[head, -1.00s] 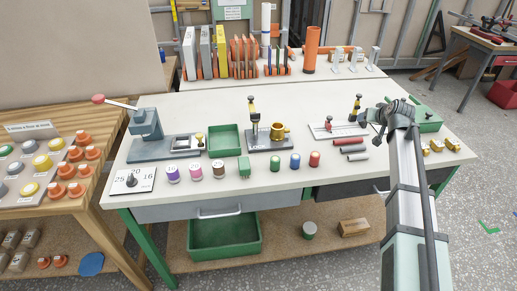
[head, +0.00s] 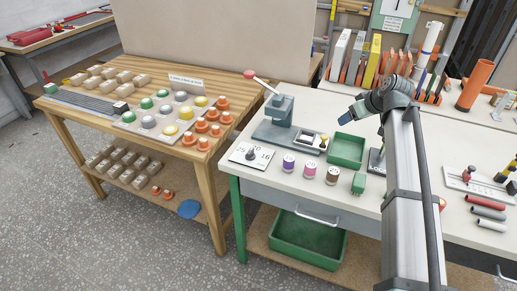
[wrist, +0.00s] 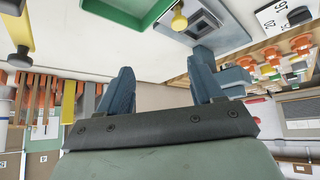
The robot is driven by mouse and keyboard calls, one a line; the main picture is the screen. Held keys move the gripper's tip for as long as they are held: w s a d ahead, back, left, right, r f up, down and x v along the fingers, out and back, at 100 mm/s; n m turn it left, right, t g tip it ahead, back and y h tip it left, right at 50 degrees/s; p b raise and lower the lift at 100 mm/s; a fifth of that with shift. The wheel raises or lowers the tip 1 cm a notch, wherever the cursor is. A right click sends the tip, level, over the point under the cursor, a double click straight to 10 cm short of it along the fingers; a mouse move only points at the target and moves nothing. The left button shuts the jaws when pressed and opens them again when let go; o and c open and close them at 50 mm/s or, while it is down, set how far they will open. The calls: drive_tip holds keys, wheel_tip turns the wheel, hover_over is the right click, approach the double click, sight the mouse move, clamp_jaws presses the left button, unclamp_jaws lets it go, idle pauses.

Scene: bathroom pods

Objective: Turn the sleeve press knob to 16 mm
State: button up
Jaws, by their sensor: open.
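The dial plate (head: 240,158) is white, marked 25, 20 and 16, and lies at the front left corner of the white bench. Its dark knob (head: 251,154) stands upright on it; I cannot tell which number it points at. The grey sleeve press (head: 282,110) with a red-tipped lever stands just behind. My gripper (head: 353,111) is above the bench, to the right of the press and well apart from the knob. In the wrist view my gripper (wrist: 163,82) is open and empty, its two blue fingers spread. The plate (wrist: 270,18) shows at the upper right there.
A green tray (head: 346,150), several coloured spools (head: 310,170) and a green block (head: 359,183) sit right of the plate. A wooden table (head: 75,110) with orange, yellow and green parts stands to the left. Orange-based racks (head: 375,65) stand behind.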

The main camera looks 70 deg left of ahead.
drive_tip(key=s+a+n+g+h, duration=0.2)
drive_tip(key=s+a+n, duration=0.25)
drive_tip(key=s, duration=0.95)
drive_tip(key=n+g+h, duration=0.1)
drive_tip(key=n+h, duration=0.1)
drive_tip(key=n, duration=0.2)
approach(250, 151)
drive_tip(key=x, duration=0.8)
drive_tip(key=shift+a+f, duration=0.2)
drive_tip(key=shift+f, duration=0.1)
drive_tip(key=c, duration=1.1)
drive_tip(key=shift+o, duration=0.2)
drive_tip(key=shift+m, duration=0.25)
